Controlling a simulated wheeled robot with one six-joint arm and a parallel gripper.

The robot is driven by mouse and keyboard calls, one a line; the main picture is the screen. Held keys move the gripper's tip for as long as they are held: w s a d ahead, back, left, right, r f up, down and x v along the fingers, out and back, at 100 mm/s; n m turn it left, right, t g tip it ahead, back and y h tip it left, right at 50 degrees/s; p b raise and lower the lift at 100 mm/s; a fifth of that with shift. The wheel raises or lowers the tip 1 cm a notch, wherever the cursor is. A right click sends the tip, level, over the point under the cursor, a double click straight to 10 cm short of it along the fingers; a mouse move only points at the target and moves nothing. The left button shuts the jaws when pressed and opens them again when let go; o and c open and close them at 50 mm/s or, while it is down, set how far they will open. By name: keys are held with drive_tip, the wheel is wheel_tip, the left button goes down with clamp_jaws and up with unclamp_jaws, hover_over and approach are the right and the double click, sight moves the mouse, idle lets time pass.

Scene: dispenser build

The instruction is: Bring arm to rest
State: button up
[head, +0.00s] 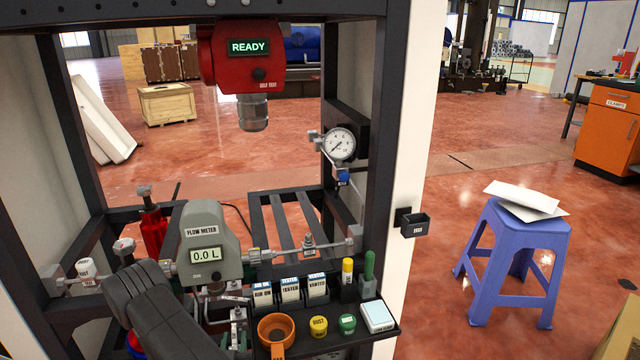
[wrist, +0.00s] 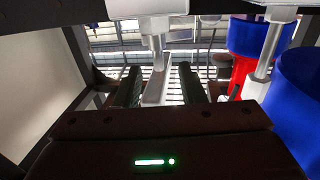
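My gripper (wrist: 160,82) shows in the wrist view, with its two dark fingers spread apart. A pale grey bar (wrist: 155,88) hanging from a fitting above stands between the fingers. Narrow gaps seem to show on both sides of it, and I cannot tell whether it is deep between the fingers or beyond them. In the head view my dark arm (head: 165,315) reaches in low at the left, beneath the grey flow meter (head: 209,243) reading 0.0 L. My gripper is not clearly visible there.
The dark frame (head: 388,150) encloses the arm's workspace. A red unit (head: 240,70) reading READY hangs above, with a pressure gauge (head: 339,145) at right. A tray (head: 385,325) with cards, markers and caps sits in front. Blue (wrist: 297,90) and red (wrist: 240,75) vessels stand right of my gripper.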

drive_tip(key=shift+a+m+h, duration=0.1)
drive_tip(key=shift+m+h, duration=0.5)
drive_tip(key=shift+h, duration=0.3)
drive_tip(key=shift+h, duration=0.3)
